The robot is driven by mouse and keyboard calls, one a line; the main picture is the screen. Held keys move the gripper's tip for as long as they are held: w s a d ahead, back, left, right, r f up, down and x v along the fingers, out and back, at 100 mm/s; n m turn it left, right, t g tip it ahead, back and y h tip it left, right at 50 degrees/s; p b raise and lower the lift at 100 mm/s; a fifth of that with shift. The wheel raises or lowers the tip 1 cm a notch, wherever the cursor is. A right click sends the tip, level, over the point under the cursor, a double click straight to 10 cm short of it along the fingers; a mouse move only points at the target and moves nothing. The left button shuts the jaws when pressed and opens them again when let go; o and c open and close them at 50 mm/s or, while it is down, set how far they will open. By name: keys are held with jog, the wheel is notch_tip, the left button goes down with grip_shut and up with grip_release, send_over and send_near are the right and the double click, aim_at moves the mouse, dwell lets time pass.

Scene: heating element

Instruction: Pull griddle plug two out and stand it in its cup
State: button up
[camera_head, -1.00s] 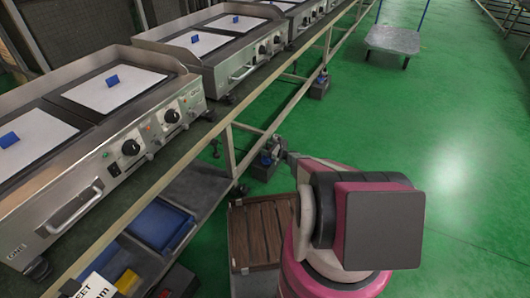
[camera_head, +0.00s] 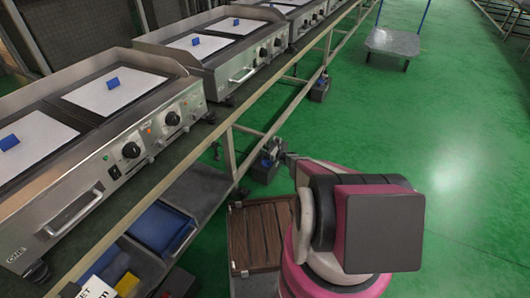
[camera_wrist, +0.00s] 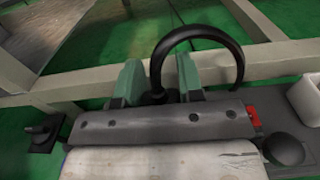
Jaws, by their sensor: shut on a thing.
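My gripper (camera_wrist: 160,85) has green fingers, shut on a black plug (camera_wrist: 158,97) that is mostly hidden between them. A thick black cable (camera_wrist: 212,32) loops up from the plug and down to the right. In the head view my arm's end reaches in beside the bench leg, above a dark floor box (camera_head: 264,170) with a blue part; the fingers are too small to make out there. A pale open container (camera_wrist: 306,97) shows at the right edge of the wrist view; I cannot tell whether it is the cup.
A beige rail (camera_wrist: 75,88) runs just beyond the fingers. A black fitting (camera_wrist: 40,132) is at the lower left. Griddles (camera_head: 120,130) line the bench. A brown slatted crate (camera_head: 258,235) and a blue tray (camera_head: 160,227) are below.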

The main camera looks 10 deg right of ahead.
jog(key=shift+r, duration=0.65)
notch_tip(320, 180, up, 2)
jog(key=shift+s+r, duration=0.1)
jog(key=shift+r, duration=0.05)
jog(key=s+a+r, duration=0.6)
jog(key=s+r, duration=0.1)
jog(key=s, duration=0.2)
jog(key=shift+s+a, duration=0.15)
jog(key=shift+a, duration=0.25)
jog(key=shift+r, duration=0.1)
